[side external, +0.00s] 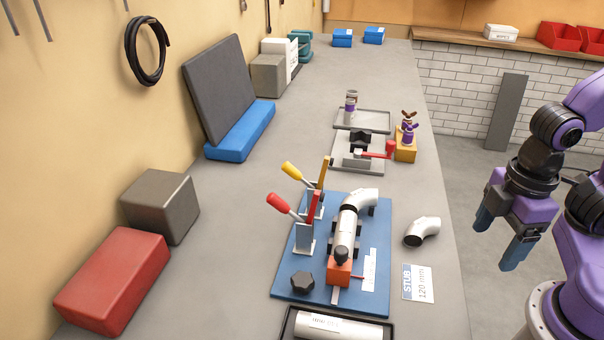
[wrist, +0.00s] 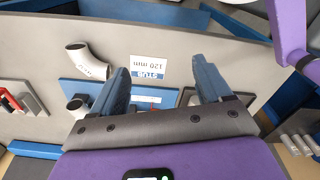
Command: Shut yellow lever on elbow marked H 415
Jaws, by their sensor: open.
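The yellow lever (side external: 292,170) is on the farther of two toggle clamps on the blue plate (side external: 376,290); its handle tilts up to the left, and its yellow-orange arm (side external: 324,172) stands raised, off the pipe. A silver elbow (side external: 362,197) sits at the far end of the pipe beside that clamp. A second elbow (side external: 424,228) lies loose on the bench right of the plate, and shows in the wrist view (wrist: 88,62). I cannot read H 415 on either. My gripper (side external: 498,242) is open and empty, right of the bench and apart from everything.
A nearer clamp has a red lever (side external: 278,203), also raised. A black knob (side external: 302,282) and orange block (side external: 339,271) are on the plate. A STUB 120 mm card (side external: 418,283) lies beside it. A grey fixture (side external: 348,163) stands behind. The bench's right strip is mostly clear.

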